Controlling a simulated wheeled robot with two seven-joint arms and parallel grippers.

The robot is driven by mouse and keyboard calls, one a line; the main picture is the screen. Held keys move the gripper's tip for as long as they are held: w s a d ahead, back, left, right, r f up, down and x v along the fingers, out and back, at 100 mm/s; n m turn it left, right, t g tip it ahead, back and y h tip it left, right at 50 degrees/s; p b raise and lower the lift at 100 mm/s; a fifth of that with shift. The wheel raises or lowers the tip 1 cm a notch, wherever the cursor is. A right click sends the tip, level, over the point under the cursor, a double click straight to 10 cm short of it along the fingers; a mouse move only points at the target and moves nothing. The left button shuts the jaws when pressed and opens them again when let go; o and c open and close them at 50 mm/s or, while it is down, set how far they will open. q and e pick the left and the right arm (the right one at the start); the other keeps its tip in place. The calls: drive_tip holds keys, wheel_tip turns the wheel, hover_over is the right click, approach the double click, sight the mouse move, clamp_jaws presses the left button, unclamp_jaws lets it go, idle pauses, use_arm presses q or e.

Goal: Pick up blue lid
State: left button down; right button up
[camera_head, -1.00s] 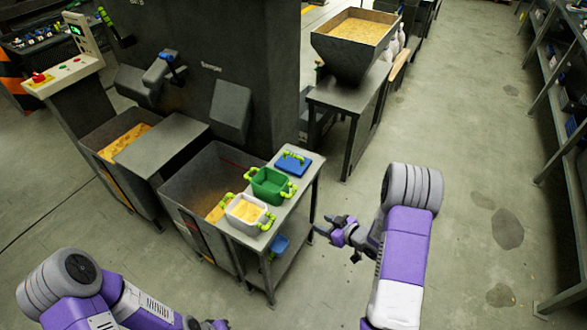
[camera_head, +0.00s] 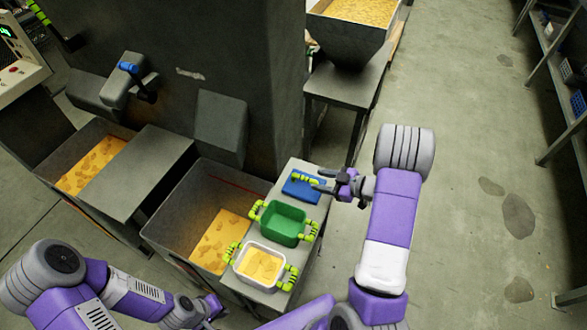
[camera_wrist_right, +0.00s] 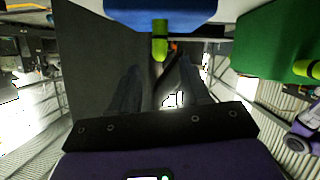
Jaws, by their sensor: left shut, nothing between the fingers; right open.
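The blue lid (camera_head: 301,193) lies on the grey side table, with a yellow-green handle (camera_head: 308,180) on top. My right gripper (camera_head: 326,180) is open at the lid's right side, its fingertips close to the handle's right end. In the right wrist view the lid (camera_wrist_right: 160,12) is at the top edge. Its handle end (camera_wrist_right: 160,42) appears just beyond the gap between my open fingers (camera_wrist_right: 162,80); contact cannot be told. My left gripper (camera_head: 213,307) is shut and empty at the lower left, away from the lid.
A green box (camera_head: 283,224) with yellow-green handles sits beside the lid; it also shows in the right wrist view (camera_wrist_right: 272,45). A white box (camera_head: 258,264) of yellowish material is nearer. A deep grey bin (camera_head: 165,228) adjoins the table (camera_head: 300,166). Floor at right is clear.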

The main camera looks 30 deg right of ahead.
sight(309, 179)
drive_tip(key=b+x, duration=0.2)
drive_tip(key=x, duration=0.5)
drive_tip(key=shift+a+f+b, duration=0.15)
drive_tip(key=shift+b, duration=0.2)
clamp_jaws()
